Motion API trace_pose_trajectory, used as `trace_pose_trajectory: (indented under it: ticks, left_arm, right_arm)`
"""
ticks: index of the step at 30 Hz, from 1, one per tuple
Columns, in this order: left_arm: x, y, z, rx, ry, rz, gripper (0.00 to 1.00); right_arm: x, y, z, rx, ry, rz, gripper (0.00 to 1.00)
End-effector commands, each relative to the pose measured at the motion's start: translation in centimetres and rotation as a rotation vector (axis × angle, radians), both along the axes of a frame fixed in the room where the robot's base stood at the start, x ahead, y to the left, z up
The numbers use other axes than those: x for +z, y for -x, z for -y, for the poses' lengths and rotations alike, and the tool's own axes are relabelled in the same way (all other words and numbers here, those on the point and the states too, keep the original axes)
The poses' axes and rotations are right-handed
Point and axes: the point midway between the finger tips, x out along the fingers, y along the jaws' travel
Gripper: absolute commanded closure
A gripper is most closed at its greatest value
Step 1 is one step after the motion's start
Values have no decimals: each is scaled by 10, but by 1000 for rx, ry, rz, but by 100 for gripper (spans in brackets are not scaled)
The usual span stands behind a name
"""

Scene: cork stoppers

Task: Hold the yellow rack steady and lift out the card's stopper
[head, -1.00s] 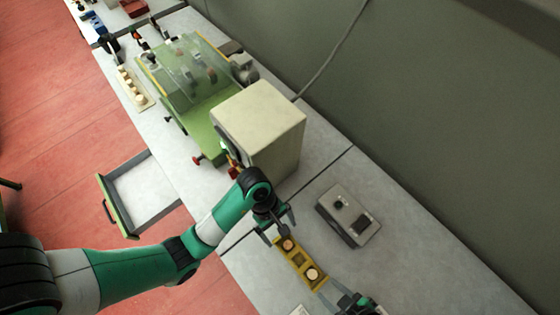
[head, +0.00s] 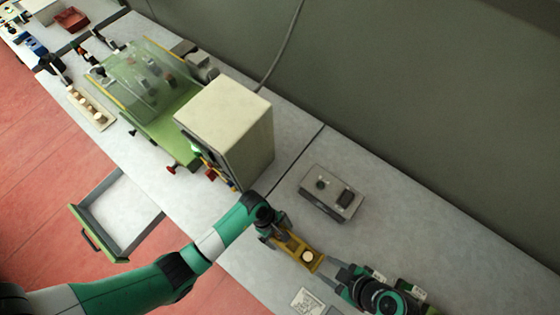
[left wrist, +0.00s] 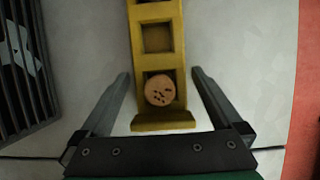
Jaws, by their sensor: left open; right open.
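The yellow rack (head: 318,265) lies on the grey bench between my two grippers. A pale round stopper (head: 308,257) sits near its right end. In the left wrist view, a cork stopper (left wrist: 159,90) with small dark marks on its top sits in the pocket at the near end, beside an empty square pocket (left wrist: 157,38). My left gripper (left wrist: 158,88) is open, one finger on each side of the rack, apart from it. My right gripper (head: 326,273) is open by the rack's right end. A white card (head: 308,302) lies in front; its drawing is too small to read.
A grey box with dark controls (head: 331,193) stands behind the rack. A large cream box (head: 225,125) and a green machine (head: 165,125) stand to the left. An open drawer (head: 118,205) juts out at the front. Bench right of the grey box is clear.

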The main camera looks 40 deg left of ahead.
Motion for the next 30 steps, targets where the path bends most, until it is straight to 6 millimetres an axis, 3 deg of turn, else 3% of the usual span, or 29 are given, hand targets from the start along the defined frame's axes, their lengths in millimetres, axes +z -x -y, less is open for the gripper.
trace_pose_trajectory:
  ticks: [5,6,20,21,30]
  left_arm:
    - [0,0,0,0,0,0,0]
    - [0,0,0,0,0,0,4]
    - [0,0,0,0,0,0,86]
    - [0,0,0,0,0,0,86]
    - [0,0,0,0,1,0,86]
  right_arm:
    - [0,0,0,0,0,0,50]
    - [0,0,0,0,0,0,50]
    - [0,0,0,0,0,0,50]
    - [0,0,0,0,0,0,54]
    - [0,0,0,0,0,0,54]
